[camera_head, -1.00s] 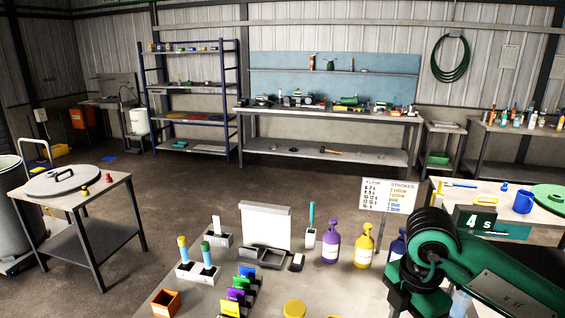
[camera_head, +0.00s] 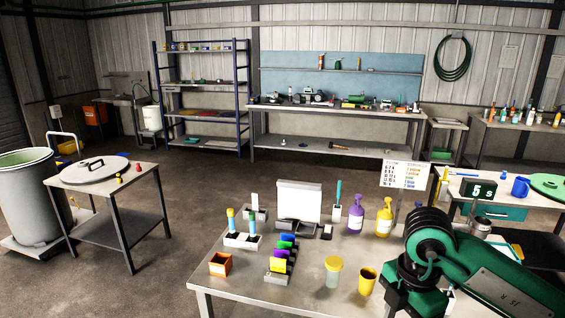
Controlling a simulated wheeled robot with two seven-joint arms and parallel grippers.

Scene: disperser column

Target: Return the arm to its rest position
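My green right arm (camera_head: 432,245) comes in from the right edge and is bent over the right end of the front table (camera_head: 215,290). Its rounded joint stands high and a darker green part hangs down toward the bottom edge. The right gripper's fingers do not show. My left arm and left gripper are out of view. Purple (camera_head: 355,219) and yellow (camera_head: 383,220) bottles stand upright behind the arm, to its left.
The table also holds an orange box (camera_head: 220,264), a tube rack (camera_head: 243,240), colored cards (camera_head: 279,265) and a white panel (camera_head: 299,202). A timer (camera_head: 478,194) reads 5 s. A lidded side table (camera_head: 105,195) and a drum (camera_head: 30,195) stand left. The floor between is clear.

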